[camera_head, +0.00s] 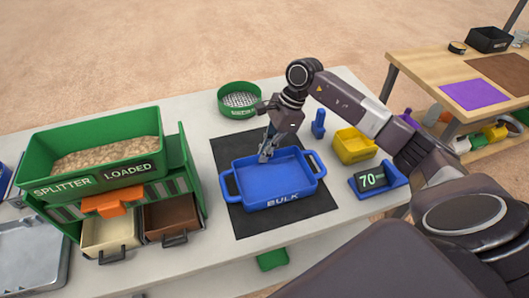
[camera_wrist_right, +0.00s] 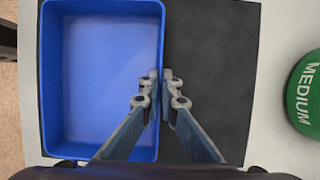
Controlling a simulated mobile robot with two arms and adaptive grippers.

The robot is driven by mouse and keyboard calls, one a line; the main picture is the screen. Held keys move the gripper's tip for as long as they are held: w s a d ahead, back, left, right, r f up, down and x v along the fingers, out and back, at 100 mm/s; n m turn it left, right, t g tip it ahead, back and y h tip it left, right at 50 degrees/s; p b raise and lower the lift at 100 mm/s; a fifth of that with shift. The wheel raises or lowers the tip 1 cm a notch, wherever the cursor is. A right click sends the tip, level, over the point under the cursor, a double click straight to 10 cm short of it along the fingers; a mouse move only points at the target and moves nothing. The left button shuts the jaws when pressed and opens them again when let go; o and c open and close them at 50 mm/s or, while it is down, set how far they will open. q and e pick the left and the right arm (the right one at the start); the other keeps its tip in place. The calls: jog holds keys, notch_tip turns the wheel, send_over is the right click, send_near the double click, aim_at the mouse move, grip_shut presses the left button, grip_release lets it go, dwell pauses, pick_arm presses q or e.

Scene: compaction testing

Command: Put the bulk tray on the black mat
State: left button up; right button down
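The blue bulk tray (camera_head: 283,199), marked BULK, is empty and lies level over the black mat (camera_head: 225,150). It appears to rest on the mat, with its left handle near the mat's left edge; I cannot tell if a small gap remains beneath it. My right gripper (camera_head: 266,155) reaches down at the tray's far wall. In the right wrist view its fingertips (camera_wrist_right: 161,82) are close together, one on each side of the wall of the tray (camera_wrist_right: 100,75), with bare mat (camera_wrist_right: 215,70) beside it. My left gripper is not in view.
The green splitter (camera_head: 95,190) with two pans stands left of the mat. A green sieve (camera_head: 239,112) is behind it. A yellow bin (camera_head: 354,146) and a blue scale (camera_head: 378,180) reading 70 stand right. A wooden table (camera_head: 430,62) is at the back right.

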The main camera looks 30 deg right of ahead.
jog(key=shift+f+b, duration=0.45)
jog(key=c, duration=2.1)
grip_release()
jog(key=v, duration=1.2)
